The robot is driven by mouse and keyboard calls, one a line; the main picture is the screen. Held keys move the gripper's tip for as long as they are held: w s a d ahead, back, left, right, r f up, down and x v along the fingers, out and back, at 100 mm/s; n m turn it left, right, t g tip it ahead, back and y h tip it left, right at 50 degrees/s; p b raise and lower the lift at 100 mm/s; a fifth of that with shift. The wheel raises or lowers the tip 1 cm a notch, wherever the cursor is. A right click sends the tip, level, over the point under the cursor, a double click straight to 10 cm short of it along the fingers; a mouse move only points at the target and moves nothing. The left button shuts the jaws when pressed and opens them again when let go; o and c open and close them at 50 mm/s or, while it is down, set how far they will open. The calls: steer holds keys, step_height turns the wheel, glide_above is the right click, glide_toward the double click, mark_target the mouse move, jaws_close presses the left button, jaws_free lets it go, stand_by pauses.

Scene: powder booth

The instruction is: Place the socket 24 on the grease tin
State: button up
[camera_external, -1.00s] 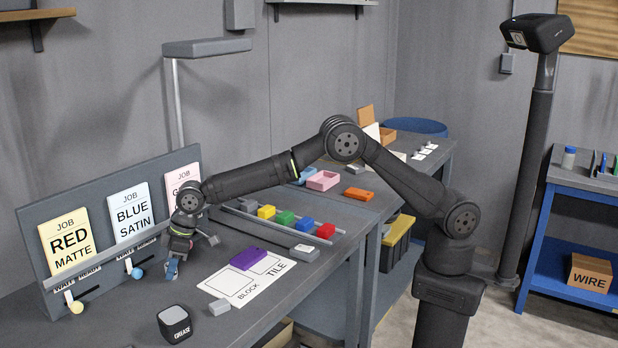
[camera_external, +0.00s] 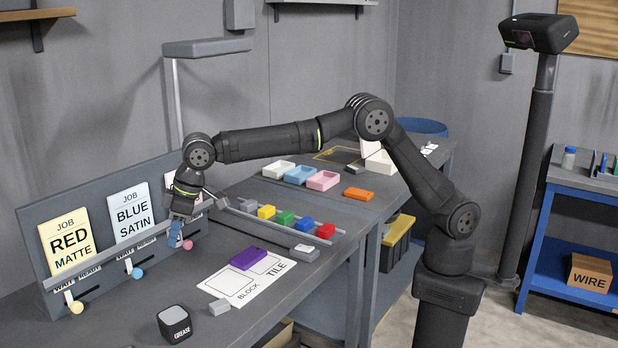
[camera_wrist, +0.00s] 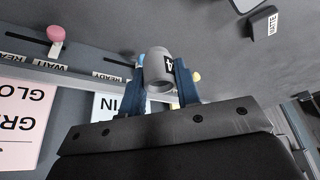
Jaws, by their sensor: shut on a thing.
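The socket 24 (camera_wrist: 158,70), a grey hollow cylinder with a dark label partly readable as 4, is between the blue fingers of my gripper (camera_wrist: 160,85) in the wrist view. My gripper (camera_external: 175,234) is shut on it. In the external view it hangs above the bench in front of the job card board, and the socket cannot be made out there. The grease tin (camera_external: 174,324), a dark rounded box with a light top and the word GREASE, stands at the bench's front edge, below my gripper and apart from it.
The job board (camera_external: 60,205) with sliding knobs stands close behind my gripper. A row of coloured blocks (camera_external: 285,218) stands farther back.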

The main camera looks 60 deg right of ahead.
steer(key=s+a+r, duration=0.2)
steer(key=s, duration=0.3)
glide_above(167, 315)
steer(key=d, duration=0.1)
steer(key=shift+m, duration=0.4)
steer(key=f, duration=0.4)
steer(key=s+f, duration=0.1)
steer(key=f, duration=0.1)
steer(key=shift+d+f, duration=0.1)
steer(key=shift+f, duration=2.2)
steer(key=shift+f, duration=0.1)
steer(key=o, duration=1.1)
steer(key=shift+c, duration=0.2)
steer(key=v, duration=1.2)
steer(key=shift+s+a, duration=0.2)
steer(key=shift+a, duration=0.05)
